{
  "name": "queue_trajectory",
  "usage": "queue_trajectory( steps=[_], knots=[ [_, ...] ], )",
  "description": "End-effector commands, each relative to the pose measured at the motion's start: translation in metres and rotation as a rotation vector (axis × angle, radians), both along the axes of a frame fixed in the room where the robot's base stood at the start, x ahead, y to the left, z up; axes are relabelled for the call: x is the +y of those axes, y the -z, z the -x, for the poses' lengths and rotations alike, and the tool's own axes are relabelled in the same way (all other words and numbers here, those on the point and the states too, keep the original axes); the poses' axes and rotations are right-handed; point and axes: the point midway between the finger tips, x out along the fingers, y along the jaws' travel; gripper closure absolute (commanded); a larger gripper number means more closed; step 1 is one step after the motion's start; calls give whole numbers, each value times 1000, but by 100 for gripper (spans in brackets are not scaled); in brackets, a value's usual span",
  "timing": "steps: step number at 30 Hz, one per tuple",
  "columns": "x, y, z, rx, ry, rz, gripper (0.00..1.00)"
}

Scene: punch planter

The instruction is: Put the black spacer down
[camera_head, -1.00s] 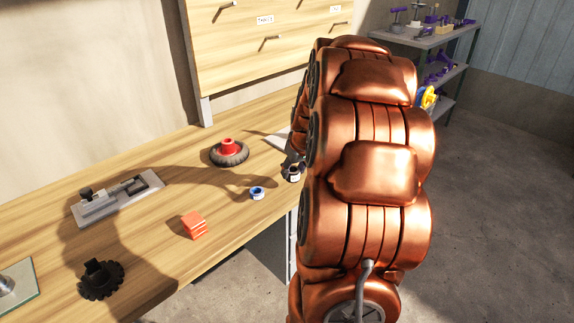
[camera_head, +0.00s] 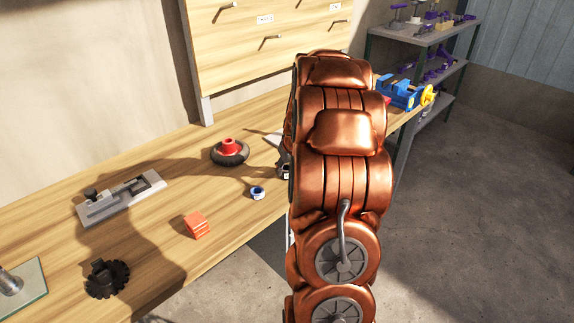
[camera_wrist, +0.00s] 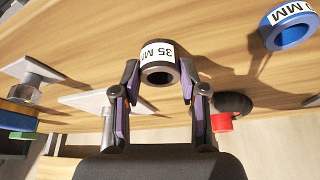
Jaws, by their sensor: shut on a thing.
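The black spacer (camera_wrist: 157,52) is a short ring with a white label reading 35 MM. In the wrist view my gripper (camera_wrist: 158,78) is shut on it, one finger on each side. Wooden bench top (camera_wrist: 100,50) shows behind it; I cannot tell its exact height above the bench. In the head view my arm hides most of the gripper and spacer. A blue spacer (camera_head: 258,192) with a white label stands on the bench, to the left of my arm. It also shows at the upper right of the wrist view (camera_wrist: 288,30).
A black wheel with a red hub (camera_head: 229,152) lies behind the blue spacer. An orange block (camera_head: 197,225), a grey fixture (camera_head: 120,202) and a black gear (camera_head: 106,280) are to the left. A blue vise (camera_head: 400,93) is at the far right. Bare wood lies between them.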

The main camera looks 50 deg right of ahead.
Motion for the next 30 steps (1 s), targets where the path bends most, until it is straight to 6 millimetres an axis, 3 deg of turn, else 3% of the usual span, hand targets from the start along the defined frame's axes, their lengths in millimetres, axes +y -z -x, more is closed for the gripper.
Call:
queue_trajectory(
  steps=[11,12,18,30],
  knots=[
    [0,5,0,-1,0,0,99],
    [0,3,0,-1,0,0,53],
    [0,3,0,-1,0,0,32],
    [0,-2,0,0,0,0,32]
  ],
)
